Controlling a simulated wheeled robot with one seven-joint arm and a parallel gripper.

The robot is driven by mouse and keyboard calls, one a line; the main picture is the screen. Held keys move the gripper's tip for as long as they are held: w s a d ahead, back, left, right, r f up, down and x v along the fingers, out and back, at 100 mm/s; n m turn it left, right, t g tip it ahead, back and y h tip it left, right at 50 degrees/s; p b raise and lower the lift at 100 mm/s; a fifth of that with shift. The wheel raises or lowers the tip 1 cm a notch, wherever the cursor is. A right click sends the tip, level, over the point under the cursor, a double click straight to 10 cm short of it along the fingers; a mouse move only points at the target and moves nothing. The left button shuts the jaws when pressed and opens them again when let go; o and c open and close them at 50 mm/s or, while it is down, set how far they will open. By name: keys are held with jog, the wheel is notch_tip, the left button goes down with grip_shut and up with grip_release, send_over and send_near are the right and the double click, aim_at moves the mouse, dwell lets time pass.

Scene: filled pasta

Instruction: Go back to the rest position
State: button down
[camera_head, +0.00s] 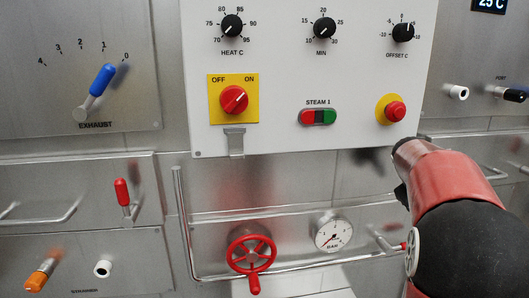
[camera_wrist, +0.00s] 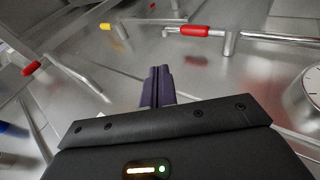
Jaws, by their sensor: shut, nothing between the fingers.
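My gripper (camera_wrist: 159,72) shows in the wrist view with its two dark fingers together and nothing between them. In that view it is in front of steel panels and pipes and touches nothing that I can see. In the head view my red and black arm fills the lower right, in front of the panel. The gripper's fingers cannot be made out there.
A white control panel (camera_head: 290,85) has several knobs, a yellow-backed red switch (camera_head: 234,100) and a red stop button (camera_head: 395,111). Below are a red handwheel (camera_head: 251,253), a gauge (camera_head: 333,232) and a bent rail (camera_head: 187,240). A blue exhaust lever (camera_head: 101,82) and red-handled lever (camera_head: 122,192) stick out left.

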jog(key=s+a+t+y, duration=0.1)
jog(key=s+a+y, duration=0.1)
jog(key=s+a, duration=0.6)
jog(key=s+a+t+y, duration=0.15)
jog(key=s+a, duration=0.25)
jog(key=a, duration=0.7)
jog(key=s+a+f+y, duration=0.1)
jog(key=s+a+f, duration=0.2)
jog(key=s+a, duration=0.3)
jog(key=s+a+f+m+y, duration=0.1)
jog(key=s+a+f+y, duration=0.1)
jog(key=s+a+f, duration=0.2)
jog(key=s+a, duration=0.2)
jog(key=s, duration=0.2)
jog(key=shift+g, duration=0.25)
